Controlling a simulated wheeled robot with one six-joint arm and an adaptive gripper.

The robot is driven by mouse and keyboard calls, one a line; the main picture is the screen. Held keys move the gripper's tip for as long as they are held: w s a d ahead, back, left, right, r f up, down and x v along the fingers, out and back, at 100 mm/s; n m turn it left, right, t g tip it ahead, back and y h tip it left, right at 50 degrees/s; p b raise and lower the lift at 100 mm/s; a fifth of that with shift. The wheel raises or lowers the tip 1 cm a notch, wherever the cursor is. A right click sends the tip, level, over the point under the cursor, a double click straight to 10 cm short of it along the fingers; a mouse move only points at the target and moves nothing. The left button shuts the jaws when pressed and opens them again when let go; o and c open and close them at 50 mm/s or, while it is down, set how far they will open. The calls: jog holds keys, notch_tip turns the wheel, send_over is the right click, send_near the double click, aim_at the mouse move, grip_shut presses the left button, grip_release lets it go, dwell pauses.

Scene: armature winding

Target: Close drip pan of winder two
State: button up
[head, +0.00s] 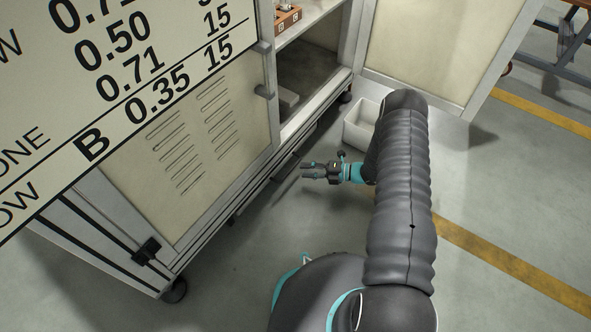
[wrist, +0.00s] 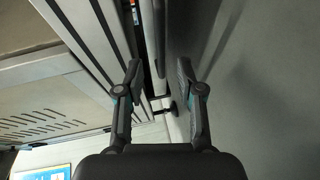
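The winder cabinet (head: 190,150) stands at the left in the head view, with its lower frame running diagonally toward the back. A thin dark edge (head: 285,172), perhaps the drip pan, shows low under that frame; I cannot tell how far it sticks out. My gripper (head: 305,170) is low beside this edge, pointing left toward it. In the wrist view my gripper (wrist: 158,78) is open, with nothing between its fingers. A dark bar and small bracket (wrist: 162,98) show beyond the fingers, under the cabinet (wrist: 75,45).
An open cabinet door (head: 425,45) swings out at the back right. A pale bin (head: 361,128) stands on the floor behind my arm. A lettered board (head: 110,75) covers the upper left. Floor (head: 270,225) between cabinet and base is clear.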

jog(key=v, duration=0.5)
dwell(0.5)
